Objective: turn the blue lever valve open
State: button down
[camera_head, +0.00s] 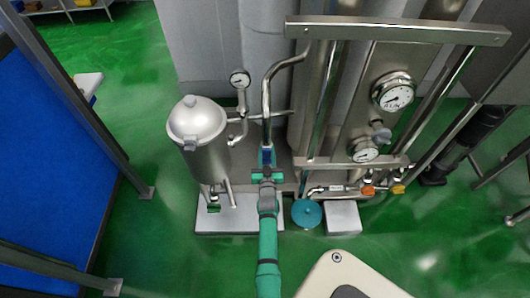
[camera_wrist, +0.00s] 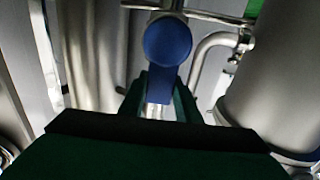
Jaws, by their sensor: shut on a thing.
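The blue lever valve (camera_head: 266,156) sits low on a vertical steel pipe near the middle of the head view. In the wrist view its round blue hub (camera_wrist: 167,42) is at the top, and its blue handle (camera_wrist: 158,86) points down between my fingers. My gripper (camera_head: 266,173) reaches up to it from below in the head view. In the wrist view my gripper (camera_wrist: 160,100) has a dark green finger on each side of the handle and is shut on it. The handle's lower end is partly hidden between the fingers.
A lidded steel vessel (camera_head: 197,122) stands close on the left, with a small gauge (camera_head: 240,79) beside it. Larger gauges (camera_head: 393,92) and orange (camera_head: 368,190) and yellow (camera_head: 398,189) handles are on the right. A teal round part (camera_head: 307,213) and grey box (camera_head: 343,218) sit low nearby.

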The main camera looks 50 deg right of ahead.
aim_at(266, 155)
jog(key=shift+w+a+f, duration=0.1)
jog(key=shift+a+f, duration=0.15)
jog(key=shift+f, duration=0.05)
jog(key=c, duration=1.3)
grip_release()
jog(key=shift+c, duration=0.2)
jog(key=shift+d+r, duration=0.1)
jog(key=shift+r, duration=0.05)
jog(key=shift+v, duration=3.15)
jog(key=v, duration=0.4)
jog(key=shift+s+a, duration=0.2)
jog(key=shift+s, duration=0.1)
